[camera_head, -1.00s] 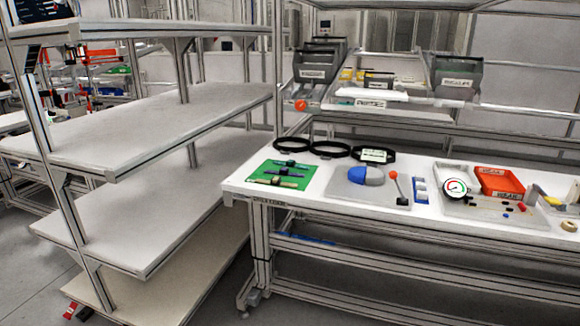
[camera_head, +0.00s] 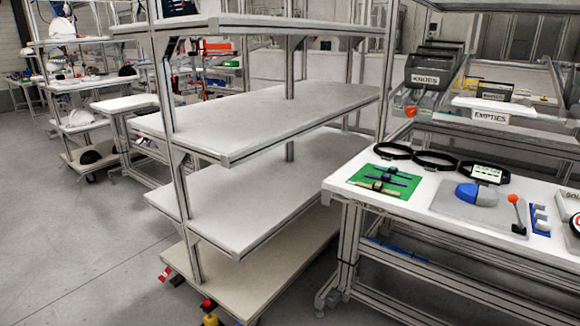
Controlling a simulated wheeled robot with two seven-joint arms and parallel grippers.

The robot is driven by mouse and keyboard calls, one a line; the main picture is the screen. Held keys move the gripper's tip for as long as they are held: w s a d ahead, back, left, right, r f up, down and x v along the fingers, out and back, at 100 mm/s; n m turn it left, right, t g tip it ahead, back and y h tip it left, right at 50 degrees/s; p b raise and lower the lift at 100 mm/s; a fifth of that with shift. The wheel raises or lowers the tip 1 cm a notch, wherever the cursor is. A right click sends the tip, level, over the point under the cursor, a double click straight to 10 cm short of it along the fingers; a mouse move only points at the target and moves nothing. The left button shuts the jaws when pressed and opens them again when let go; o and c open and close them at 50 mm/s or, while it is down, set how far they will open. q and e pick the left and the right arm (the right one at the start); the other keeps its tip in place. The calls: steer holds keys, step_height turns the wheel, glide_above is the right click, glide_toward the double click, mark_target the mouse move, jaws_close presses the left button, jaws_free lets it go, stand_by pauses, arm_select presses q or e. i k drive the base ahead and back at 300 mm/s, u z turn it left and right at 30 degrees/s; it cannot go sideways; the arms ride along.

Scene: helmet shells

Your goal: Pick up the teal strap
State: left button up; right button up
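Several small dark straps (camera_head: 391,178) lie side by side on a green mat (camera_head: 408,192) near the left end of the white workbench (camera_head: 340,180). One looks bluish and the front one olive. They are too small to tell for sure which is teal. Neither of my grippers shows in this view.
An empty multi-level shelf rack (camera_head: 265,115) stands left of the bench. Black rings (camera_head: 436,160) lie behind the mat. A blue and grey shell (camera_head: 476,194) and a red-knobbed lever (camera_head: 514,199) are to its right. Bins (camera_head: 434,72) stand behind. Floor at left (camera_head: 75,240) is clear.

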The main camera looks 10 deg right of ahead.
mark_target(393, 170)
steer(key=u, duration=0.6)
steer(key=i, duration=2.3)
steer(key=z, duration=3.25)
steer(key=i, duration=0.4)
